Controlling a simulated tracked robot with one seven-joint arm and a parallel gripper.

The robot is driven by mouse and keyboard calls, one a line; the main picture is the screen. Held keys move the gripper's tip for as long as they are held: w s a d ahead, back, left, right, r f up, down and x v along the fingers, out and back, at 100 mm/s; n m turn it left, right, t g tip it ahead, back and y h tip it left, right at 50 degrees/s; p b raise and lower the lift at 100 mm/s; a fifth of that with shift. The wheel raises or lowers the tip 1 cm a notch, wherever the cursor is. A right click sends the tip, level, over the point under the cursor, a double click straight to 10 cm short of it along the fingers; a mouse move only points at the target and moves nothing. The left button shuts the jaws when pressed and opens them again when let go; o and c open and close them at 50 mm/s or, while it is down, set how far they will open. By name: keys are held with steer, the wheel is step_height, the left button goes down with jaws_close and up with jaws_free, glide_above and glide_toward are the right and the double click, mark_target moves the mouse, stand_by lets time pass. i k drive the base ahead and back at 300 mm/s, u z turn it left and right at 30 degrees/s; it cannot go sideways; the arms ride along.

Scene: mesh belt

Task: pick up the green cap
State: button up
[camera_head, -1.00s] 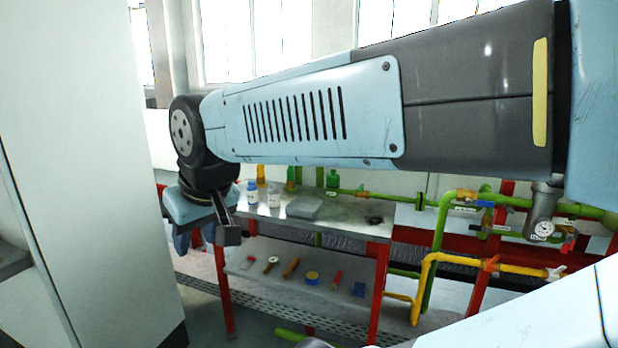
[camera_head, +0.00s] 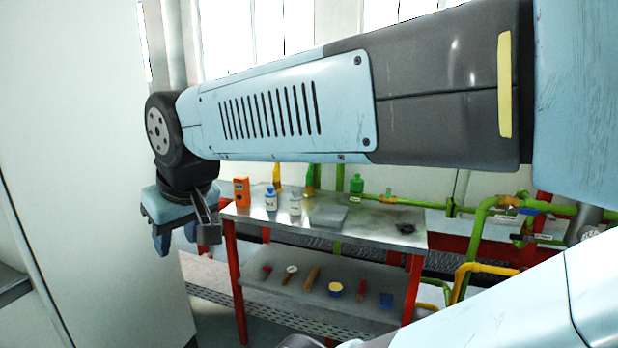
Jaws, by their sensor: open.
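I cannot make out a loose green cap. My gripper (camera_head: 176,242) hangs at the end of my arm on the left, fingers pointing down. It is open, with nothing seen between the fingers. It appears left of the bench, apart from both green items.
Green and yellow pipes (camera_head: 478,230) run at right. A white cabinet (camera_head: 80,150) fills the left.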

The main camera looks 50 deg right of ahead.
mark_target(357, 184)
steer(key=u, duration=0.1)
steer(key=i, duration=0.95)
steer(key=z, duration=3.45)
steer(key=i, duration=1)
steer(key=u, duration=0.15)
steer(key=k, duration=0.7)
steer(key=z, duration=0.05)
